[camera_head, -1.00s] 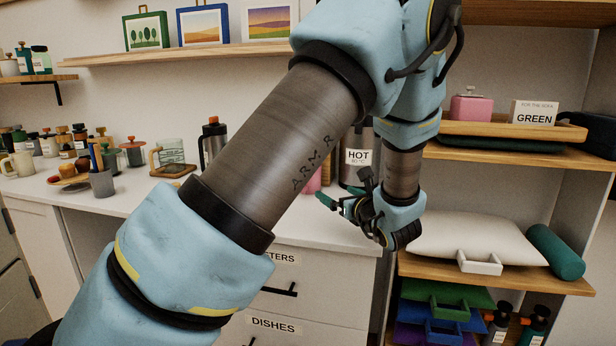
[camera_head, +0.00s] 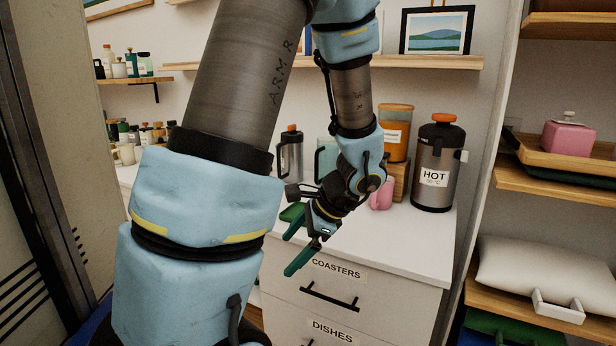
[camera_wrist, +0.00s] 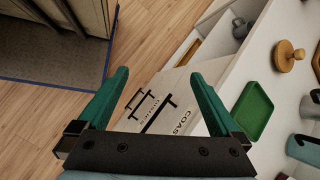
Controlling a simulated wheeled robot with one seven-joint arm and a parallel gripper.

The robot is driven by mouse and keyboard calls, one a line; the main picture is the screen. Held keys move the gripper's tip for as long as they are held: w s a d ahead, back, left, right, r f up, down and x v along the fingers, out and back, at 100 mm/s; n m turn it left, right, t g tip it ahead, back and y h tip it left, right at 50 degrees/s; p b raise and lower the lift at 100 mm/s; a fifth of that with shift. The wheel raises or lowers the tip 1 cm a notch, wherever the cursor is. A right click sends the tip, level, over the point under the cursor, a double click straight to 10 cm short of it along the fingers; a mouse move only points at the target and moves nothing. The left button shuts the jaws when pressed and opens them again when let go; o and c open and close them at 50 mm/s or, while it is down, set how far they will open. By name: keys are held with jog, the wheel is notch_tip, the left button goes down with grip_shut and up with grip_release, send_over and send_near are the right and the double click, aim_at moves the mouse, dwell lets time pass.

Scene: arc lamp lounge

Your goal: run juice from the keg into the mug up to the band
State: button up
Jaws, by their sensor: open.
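An amber container with a wooden lid and a white label, which looks like the keg (camera_head: 396,118), stands on a wooden block at the back of the white counter in the head view. Its tap is not clear to see. A small pink vessel, possibly the mug (camera_head: 382,198), stands on the counter in front of it, partly hidden by my arm. No band can be made out. My gripper (camera_head: 288,255) is open and empty, with green fingers, at the counter's front edge, left of the pink vessel and apart from it. The wrist view shows it above the drawer fronts (camera_wrist: 160,73).
A steel HOT dispenser (camera_head: 433,160) stands right of the keg. A steel flask (camera_head: 290,155) stands to the left. The wrist view shows a green tray (camera_wrist: 253,110), a grey cup (camera_wrist: 240,28) and a wooden-knobbed thing (camera_wrist: 286,58) on the counter. The front right counter is clear.

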jog(key=s+a+r+n+h+p, duration=0.4)
jog(key=r+n+h, duration=0.2)
jog(key=n, duration=0.9)
jog(key=shift+r+g+h, duration=0.3)
jog(key=shift+g+h, duration=0.1)
jog(key=shift+s, duration=0.1)
